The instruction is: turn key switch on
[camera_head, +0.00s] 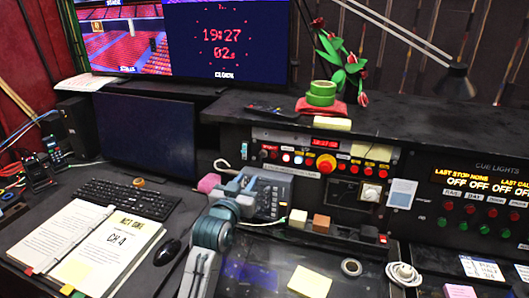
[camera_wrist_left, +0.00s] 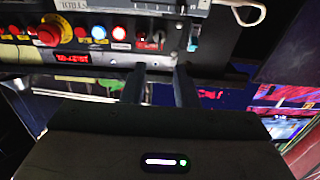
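The cue panel (camera_head: 333,162) carries a row of buttons and a red emergency button (camera_head: 326,163). What looks like the small key switch (camera_head: 273,155) is near the left end of the row; it also shows in the left wrist view (camera_wrist_left: 141,41), too small to read its position. My left gripper (camera_head: 246,183) is in front of and below the panel's left end. In the left wrist view its two fingers (camera_wrist_left: 159,68) point at the panel, apart, with nothing between them and a gap to the switch. My right gripper is not in view.
A monitor (camera_head: 146,130), keyboard (camera_head: 128,199) and open binder (camera_head: 92,245) are at left. A shelf with green tape (camera_head: 321,93) overhangs the panel. A cue lights panel (camera_head: 475,205) is at right.

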